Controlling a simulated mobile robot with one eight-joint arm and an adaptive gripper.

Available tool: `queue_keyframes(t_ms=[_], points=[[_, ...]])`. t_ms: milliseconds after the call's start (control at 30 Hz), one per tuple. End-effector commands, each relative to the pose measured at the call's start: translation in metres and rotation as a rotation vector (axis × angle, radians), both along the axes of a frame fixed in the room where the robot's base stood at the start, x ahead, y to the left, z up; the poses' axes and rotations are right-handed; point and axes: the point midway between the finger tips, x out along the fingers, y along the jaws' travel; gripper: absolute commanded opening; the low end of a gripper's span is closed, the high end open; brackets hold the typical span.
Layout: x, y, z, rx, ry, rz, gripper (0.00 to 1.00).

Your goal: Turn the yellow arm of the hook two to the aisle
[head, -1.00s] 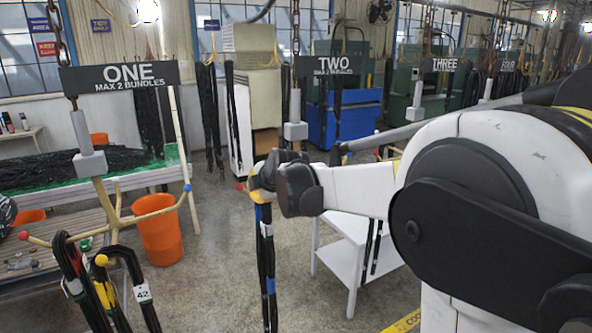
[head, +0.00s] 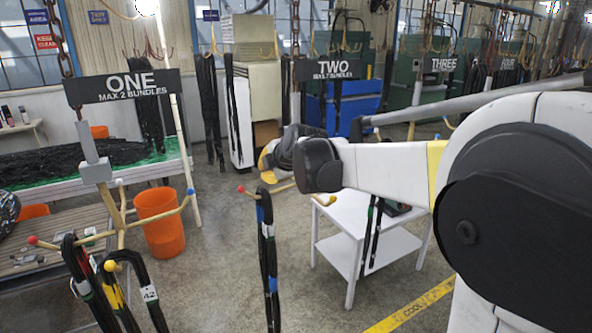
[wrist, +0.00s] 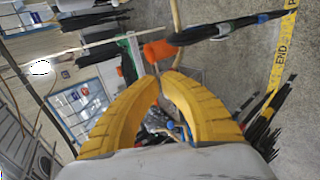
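The hook two sign (head: 330,69) hangs in the head view; my arm hides much of the hook below it. A wooden arm with a red tip (head: 240,188) points left from that hook. My gripper (head: 266,163) is just above the red-tipped arm. In the wrist view its yellow fingers (wrist: 160,78) meet at the tips, with nothing clearly held.
Hook one (head: 122,225) carries several bundles at left. An orange bucket (head: 160,222) stands on the floor behind it. A white table (head: 350,215) stands beyond my arm. Yellow floor tape (head: 415,306) runs at lower right. Floor between the hooks is clear.

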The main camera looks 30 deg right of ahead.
Motion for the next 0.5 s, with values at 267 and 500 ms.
queue_keyframes(t_ms=[267,500], points=[[-0.017,-0.001,0.001,0.001,0.0,-0.001,0.0],[-0.044,-0.002,0.001,0.0,0.0,-0.001,0.0]])
